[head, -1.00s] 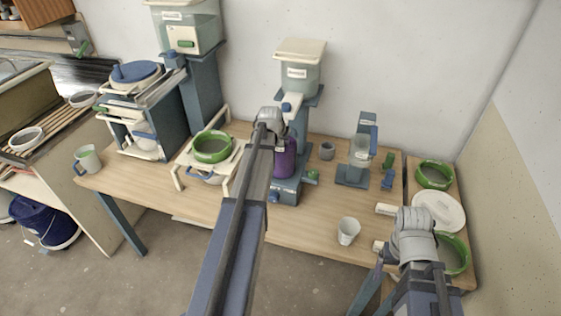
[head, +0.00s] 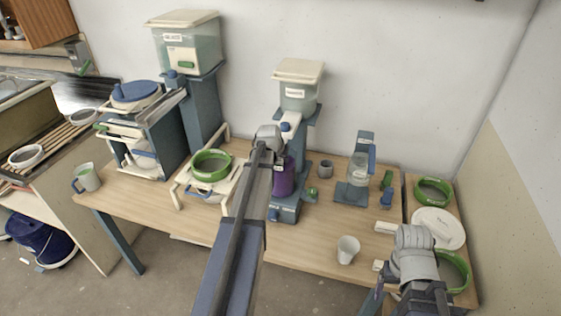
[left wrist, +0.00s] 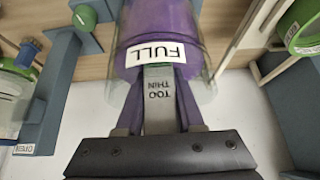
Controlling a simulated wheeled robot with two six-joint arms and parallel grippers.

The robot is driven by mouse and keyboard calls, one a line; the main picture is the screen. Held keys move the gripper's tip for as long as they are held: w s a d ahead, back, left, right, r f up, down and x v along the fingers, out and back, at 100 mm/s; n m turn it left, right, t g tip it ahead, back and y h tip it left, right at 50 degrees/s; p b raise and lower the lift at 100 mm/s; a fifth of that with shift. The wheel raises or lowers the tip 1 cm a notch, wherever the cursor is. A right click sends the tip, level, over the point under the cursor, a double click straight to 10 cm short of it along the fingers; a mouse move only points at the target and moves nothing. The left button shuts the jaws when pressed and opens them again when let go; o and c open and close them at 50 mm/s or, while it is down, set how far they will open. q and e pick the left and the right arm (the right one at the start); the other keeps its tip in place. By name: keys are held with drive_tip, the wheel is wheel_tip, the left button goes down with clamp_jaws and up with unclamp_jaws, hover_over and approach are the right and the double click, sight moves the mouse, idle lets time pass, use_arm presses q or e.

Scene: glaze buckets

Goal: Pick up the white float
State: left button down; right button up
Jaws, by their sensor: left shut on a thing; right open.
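A clear jar of purple liquid (head: 283,180) stands on a blue stand in the middle of the table. In the left wrist view the jar (left wrist: 215,40) carries a FULL label. A pale stem marked TOO THIN, seemingly the white float's (left wrist: 158,88), rises from it between my left gripper's fingers. My left gripper (left wrist: 158,110) is shut on this stem. In the head view my left gripper (head: 277,158) is over the jar and its arm hides part of it. My right gripper (head: 381,246) is open and empty above the table's right front.
A white cup (head: 347,250) stands near the front edge, left of my right gripper. A small blue stand with a clear jar (head: 358,168) is right of the purple jar. A green ring bowl (head: 211,166) sits on a cream rack to the left. A white plate (head: 440,226) lies at right.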

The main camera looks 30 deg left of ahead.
wheel_tip(320, 180, up, 18)
drive_tip(key=p, duration=1.7)
drive_tip(key=shift+f, duration=0.25)
drive_tip(key=shift+s+f, duration=0.1)
